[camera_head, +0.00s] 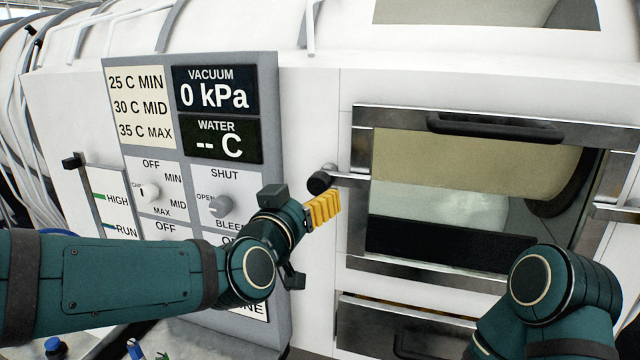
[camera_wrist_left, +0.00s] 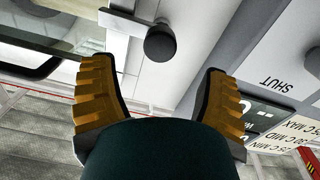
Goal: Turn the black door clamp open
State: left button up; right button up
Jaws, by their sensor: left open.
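The black door clamp (camera_head: 319,182) is a round black knob at the left end of a metal bar, beside the left edge of the windowed door (camera_head: 357,225). It also shows in the left wrist view (camera_wrist_left: 160,43), top centre, beyond and between the two fingers. My left gripper (camera_head: 325,207) has yellow ribbed fingers and sits just below the clamp in the head view. In the left wrist view (camera_wrist_left: 156,72) its fingers are spread with nothing between them, apart from the clamp. My right arm shows at the lower right, but its gripper is hidden.
A control panel (camera_head: 190,67) with dials and displays stands left of the door. A black handle (camera_head: 495,127) crosses the door's top. A second metal front (camera_head: 400,335) lies below. Bare white wall (camera_head: 308,120) lies between the panel and the door.

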aim_at(316, 185)
pick_arm(q)
jog(key=x, duration=0.7)
jog(key=shift+w, duration=0.15)
grip_shut()
